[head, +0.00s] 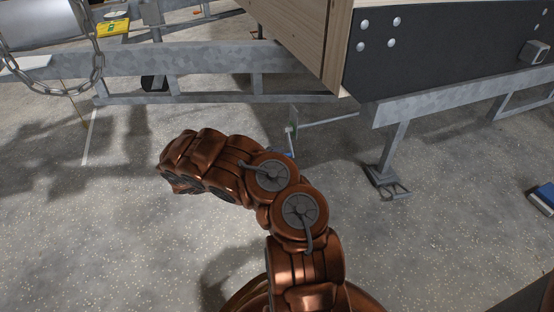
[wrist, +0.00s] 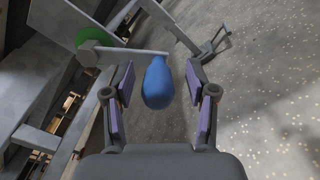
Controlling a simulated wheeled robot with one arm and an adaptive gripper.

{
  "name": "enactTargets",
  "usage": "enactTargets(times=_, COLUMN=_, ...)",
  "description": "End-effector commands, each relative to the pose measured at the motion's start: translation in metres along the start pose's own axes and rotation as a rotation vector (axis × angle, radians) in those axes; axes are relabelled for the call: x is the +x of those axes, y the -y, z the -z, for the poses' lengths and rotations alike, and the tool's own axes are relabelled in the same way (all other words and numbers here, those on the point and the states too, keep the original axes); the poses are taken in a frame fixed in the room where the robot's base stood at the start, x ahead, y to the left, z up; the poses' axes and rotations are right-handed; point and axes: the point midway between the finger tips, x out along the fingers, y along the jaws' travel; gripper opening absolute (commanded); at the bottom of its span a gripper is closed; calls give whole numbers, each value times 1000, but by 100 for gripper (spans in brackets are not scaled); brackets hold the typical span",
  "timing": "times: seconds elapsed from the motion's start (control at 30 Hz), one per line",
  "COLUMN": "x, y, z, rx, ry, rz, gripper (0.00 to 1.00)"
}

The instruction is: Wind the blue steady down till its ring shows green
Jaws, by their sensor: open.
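In the wrist view, a blue bulb-shaped grip (wrist: 158,86) stands between the two fingers of my gripper (wrist: 158,72), which is open. I see a gap on each side of the grip. A pale rod (wrist: 125,50) runs left from the grip's top to a green disc or ring (wrist: 88,38), partly covered by a grey plate (wrist: 55,18). My gripper is hidden there.
A galvanised chassis rail (head: 180,65) runs behind my arm, below the wood-sided hut (head: 300,35). A bare grey steady (head: 388,175) stands on the floor to the right. A chain (head: 98,62) hangs at left. A blue box (head: 544,196) lies far right. The front floor is clear.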

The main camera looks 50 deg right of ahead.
Motion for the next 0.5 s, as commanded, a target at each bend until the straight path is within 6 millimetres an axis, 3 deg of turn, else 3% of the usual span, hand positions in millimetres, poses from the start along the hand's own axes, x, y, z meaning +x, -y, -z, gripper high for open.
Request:
enactTargets(times=0.27, x=-6, y=-1, z=0, rx=1, ry=-1, rz=-1, gripper=57)
enactTargets(times=0.5, x=-44, y=-1, z=1, rx=1, ry=-3, rz=-1, gripper=57)
